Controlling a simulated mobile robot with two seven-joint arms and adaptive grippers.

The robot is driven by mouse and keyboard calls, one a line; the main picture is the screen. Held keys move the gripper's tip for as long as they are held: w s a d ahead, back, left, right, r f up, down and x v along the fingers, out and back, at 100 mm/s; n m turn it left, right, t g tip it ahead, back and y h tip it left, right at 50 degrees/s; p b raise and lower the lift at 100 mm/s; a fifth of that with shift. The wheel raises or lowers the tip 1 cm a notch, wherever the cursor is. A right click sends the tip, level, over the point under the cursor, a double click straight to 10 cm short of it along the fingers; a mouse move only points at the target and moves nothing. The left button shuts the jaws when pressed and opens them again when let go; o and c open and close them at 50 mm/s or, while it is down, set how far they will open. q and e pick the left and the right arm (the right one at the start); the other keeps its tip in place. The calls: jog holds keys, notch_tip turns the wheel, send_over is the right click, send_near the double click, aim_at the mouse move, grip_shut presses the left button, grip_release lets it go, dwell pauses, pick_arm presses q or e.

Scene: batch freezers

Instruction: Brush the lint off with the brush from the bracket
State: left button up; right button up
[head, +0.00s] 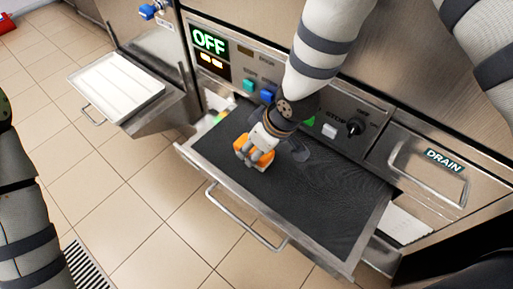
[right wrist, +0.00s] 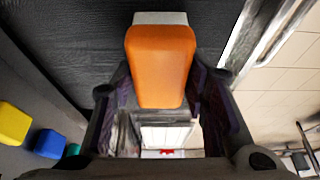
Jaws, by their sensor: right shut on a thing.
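The brush has an orange body (head: 265,157) and a pale strip along one edge. In the right wrist view the orange body (right wrist: 160,62) fills the space between the fingers. My right gripper (head: 257,150) is shut on it, over the left part of the dark panel (head: 320,195) in the pulled-out drawer. I cannot tell whether the brush touches this panel. The panel looks dark grey and finely textured; I cannot make out separate lint. My left arm shows at the left edge, but its gripper is out of view. I cannot make out the bracket.
The drawer's front handle (head: 245,218) juts over the tiled floor. Behind are the control buttons and black knob (head: 355,128). A white tray (head: 118,87) sits on a ledge at the left. A DRAIN drawer (head: 425,165) is at the right.

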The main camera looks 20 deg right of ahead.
jog(key=r, duration=0.2)
jog(key=shift+d+r+p, duration=0.2)
jog(key=shift+r+p, duration=0.1)
jog(key=shift+p, duration=0.05)
jog(key=shift+w+r, duration=0.1)
jog(key=shift+r, duration=2.1)
